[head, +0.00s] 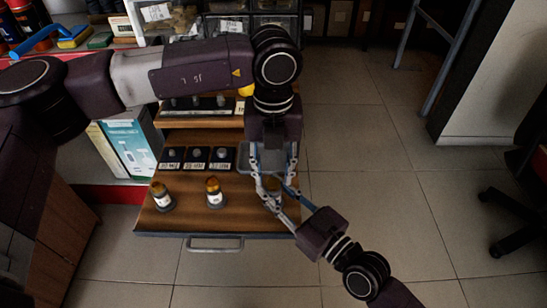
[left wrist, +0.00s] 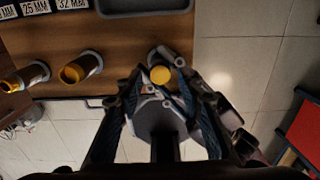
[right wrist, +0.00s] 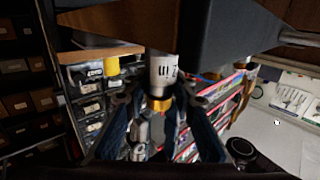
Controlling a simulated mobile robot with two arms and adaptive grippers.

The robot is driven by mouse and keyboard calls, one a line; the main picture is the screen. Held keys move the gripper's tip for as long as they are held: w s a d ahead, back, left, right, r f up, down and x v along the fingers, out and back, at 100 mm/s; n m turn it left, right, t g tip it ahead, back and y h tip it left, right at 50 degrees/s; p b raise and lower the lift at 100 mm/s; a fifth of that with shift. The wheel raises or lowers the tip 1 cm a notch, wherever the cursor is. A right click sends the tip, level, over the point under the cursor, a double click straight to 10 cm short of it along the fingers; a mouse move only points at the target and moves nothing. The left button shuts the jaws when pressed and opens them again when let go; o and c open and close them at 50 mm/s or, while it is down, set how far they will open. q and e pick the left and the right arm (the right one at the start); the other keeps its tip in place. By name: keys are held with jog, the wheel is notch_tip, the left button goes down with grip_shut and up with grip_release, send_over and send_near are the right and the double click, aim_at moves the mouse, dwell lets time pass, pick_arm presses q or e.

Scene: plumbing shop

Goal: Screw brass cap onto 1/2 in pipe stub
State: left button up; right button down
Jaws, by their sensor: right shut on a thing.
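A brass cap (left wrist: 160,75) shows end-on in the left wrist view, over the front right corner of the wooden board. In the right wrist view it sits at the end of a white-labelled 1/2 pipe stub (right wrist: 162,70); whether it is threaded cannot be told. My right gripper (head: 273,190) reaches in from the lower right and its fingers close about the cap. My left gripper (head: 273,176) hangs above from behind, its fingers spread on either side with gaps. The fingers of both grippers overlap and partly hide the stub.
Two other amber-topped stubs (head: 161,195) (head: 214,192) stand to the left on the wooden board (head: 190,225). Labelled dark holders (head: 196,158) and a grey tray (head: 240,160) lie behind. Tiled floor (head: 390,200) is free to the right.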

pick_arm(q)
jog(key=shift+f, duration=0.95)
grip_shut()
jog(key=shift+m, duration=1.7)
jog(key=shift+o, duration=0.4)
grip_release()
jog(key=shift+r, duration=0.15)
